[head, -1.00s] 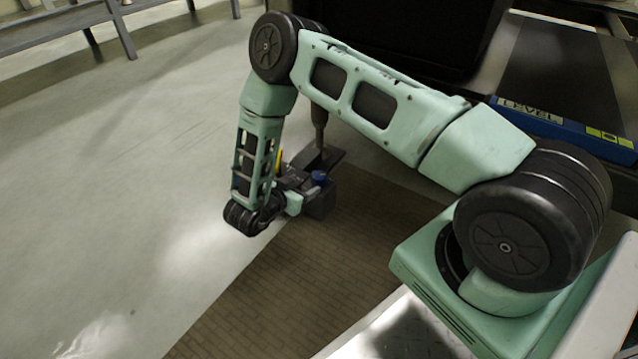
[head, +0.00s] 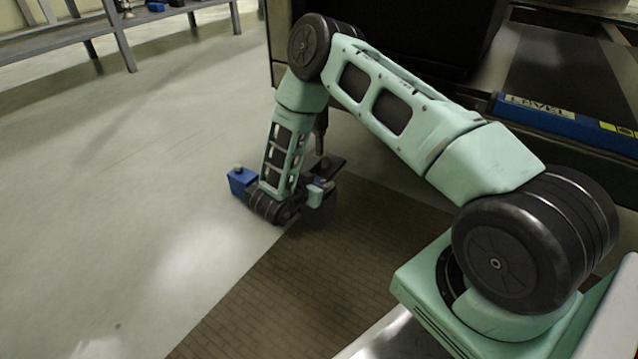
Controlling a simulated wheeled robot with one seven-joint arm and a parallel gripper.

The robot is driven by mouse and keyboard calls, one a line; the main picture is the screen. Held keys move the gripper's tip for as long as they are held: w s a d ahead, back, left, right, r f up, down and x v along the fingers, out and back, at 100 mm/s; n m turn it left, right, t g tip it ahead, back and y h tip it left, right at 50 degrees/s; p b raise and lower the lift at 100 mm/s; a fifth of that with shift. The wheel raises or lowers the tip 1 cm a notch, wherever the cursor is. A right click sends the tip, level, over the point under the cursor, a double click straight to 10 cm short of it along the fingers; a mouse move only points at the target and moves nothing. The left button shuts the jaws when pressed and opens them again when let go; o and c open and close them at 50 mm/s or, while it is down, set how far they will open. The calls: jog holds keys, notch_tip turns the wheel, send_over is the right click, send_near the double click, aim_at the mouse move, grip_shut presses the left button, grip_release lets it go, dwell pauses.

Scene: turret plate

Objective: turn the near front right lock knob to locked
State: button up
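My arm reaches left and down, with its wrist low over the floor near the picture's centre. My gripper (head: 318,193) is small and partly hidden by the wrist. It is beside a dark block (head: 320,215) under a dark upright post (head: 321,135). I cannot see whether its fingers are open or shut, or touching anything. A small bluish part shows beside the gripper, too small to name. I cannot make out the near front right lock knob or its setting.
A dark machine body and a blue level (head: 560,116) are at right. A brown mat (head: 290,290) lies below. Grey floor (head: 120,210) at left is clear; a bench (head: 80,35) stands behind.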

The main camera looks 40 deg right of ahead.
jog(key=c, duration=0.4)
jog(key=shift+c, duration=0.2)
jog(key=shift+r+p, duration=0.1)
jog(key=shift+p, duration=0.3)
jog(key=shift+r+n+t+p, duration=0.1)
jog(key=shift+n+t+p, duration=0.3)
jog(key=shift+t+p, duration=0.1)
jog(key=n+t+y+p, duration=0.1)
jog(key=n+p, duration=0.1)
jog(key=p, duration=0.1)
jog(key=shift+s+r+t+y, duration=0.1)
jog(key=shift+t+y, duration=0.2)
jog(key=shift+t, duration=0.1)
jog(key=n+t+y+p, duration=0.3)
jog(key=n+p, duration=0.1)
jog(key=p, duration=0.2)
jog(key=shift+t+y, duration=0.4)
jog(key=n+t+y+p, duration=0.1)
jog(key=n+y+p, duration=0.2)
jog(key=n+t+y+p, duration=0.1)
jog(key=n+y+p, duration=0.2)
jog(key=y, duration=0.1)
jog(key=shift+n, duration=0.4)
jog(key=shift+f+n+g+y+p, duration=0.2)
jog(key=shift+n+y+p, duration=0.55)
jog(key=shift+n+y, duration=0.4)
jog(key=shift+f+n+g+y+p, duration=0.15)
jog(key=shift+n+y+p, duration=0.7)
jog(key=shift+y, duration=0.5)
jog(key=shift+n, duration=0.3)
